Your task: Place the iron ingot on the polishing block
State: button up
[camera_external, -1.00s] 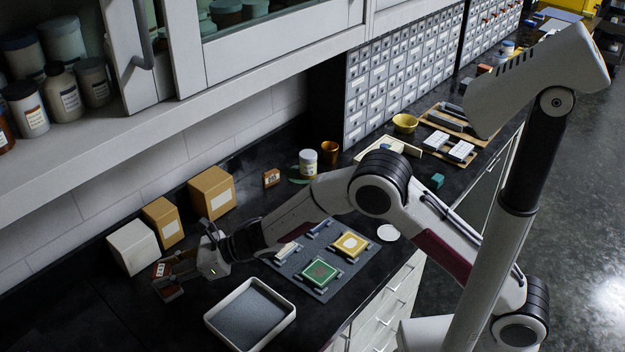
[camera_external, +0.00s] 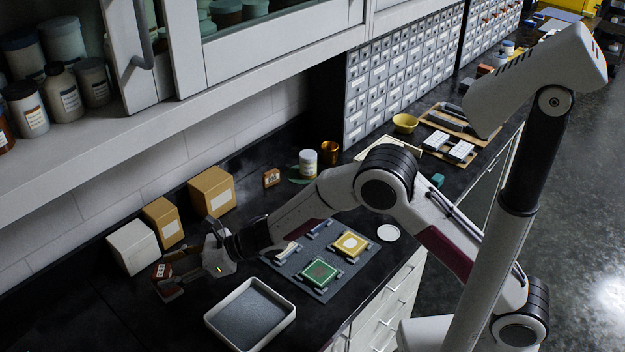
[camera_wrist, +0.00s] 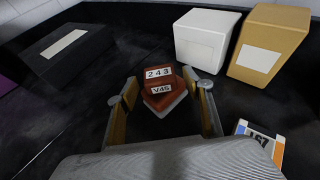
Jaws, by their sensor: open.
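A red-brown block (camera_wrist: 158,80) with white labels "243" and "V45" stands between and just beyond my open fingers in the wrist view. It looks like two stacked pieces, but I cannot tell for sure. It also shows at the left of the counter in the external view (camera_external: 162,270). My gripper (camera_wrist: 163,92) is open around its near side, with dark gaps between fingers and block. I cannot tell by looks which thing is the iron ingot or the polishing block. Grey bars (camera_external: 461,150) lie on wooden trays far back.
A white box (camera_external: 133,246) and cardboard boxes (camera_external: 212,191) stand behind my gripper. A white-rimmed tray (camera_external: 250,313) and a grey mat (camera_external: 283,266) with green and yellow framed tiles lie to its right. A black labelled block (camera_wrist: 65,45) is at the wrist view's upper left.

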jog(key=v, duration=1)
jog(key=shift+d, duration=0.25)
jog(key=shift+r, duration=0.1)
dwell(0.6)
